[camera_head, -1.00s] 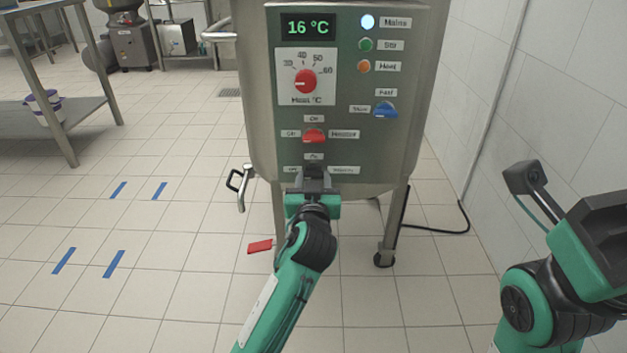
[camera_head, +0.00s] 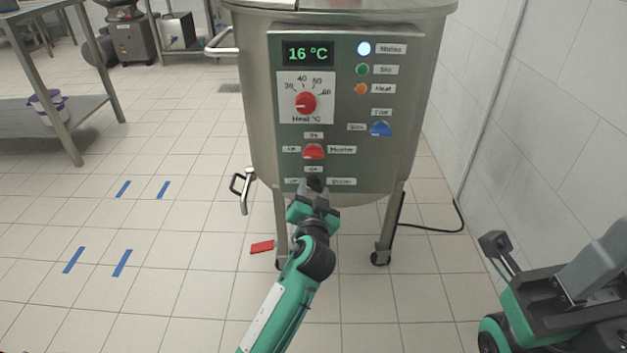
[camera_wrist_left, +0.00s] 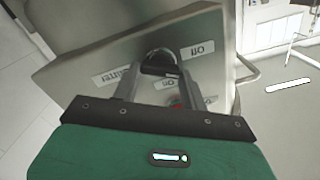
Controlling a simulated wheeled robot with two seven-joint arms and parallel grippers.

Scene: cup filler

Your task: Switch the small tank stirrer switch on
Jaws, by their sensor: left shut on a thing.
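The stirrer switch is a black knob (camera_head: 314,182) low on the tank's grey-green panel, below the red heater knob (camera_head: 313,151). My left gripper (camera_head: 314,190) is at it from below and in front, and covers part of it. In the left wrist view the two fingers (camera_wrist_left: 160,70) are shut on the black knob (camera_wrist_left: 162,60), with upside-down labels around it. The green stir lamp (camera_head: 362,69) looks dark, while the white mains lamp (camera_head: 364,48) is bright. My right arm shows at the lower right; its finger state is unclear.
The steel tank (camera_head: 255,110) stands on wheeled legs. Its panel also bears a heat dial (camera_head: 306,103) and a blue knob (camera_head: 381,128). A drain tap (camera_head: 245,190) sticks out at lower left. A tiled wall is close at right.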

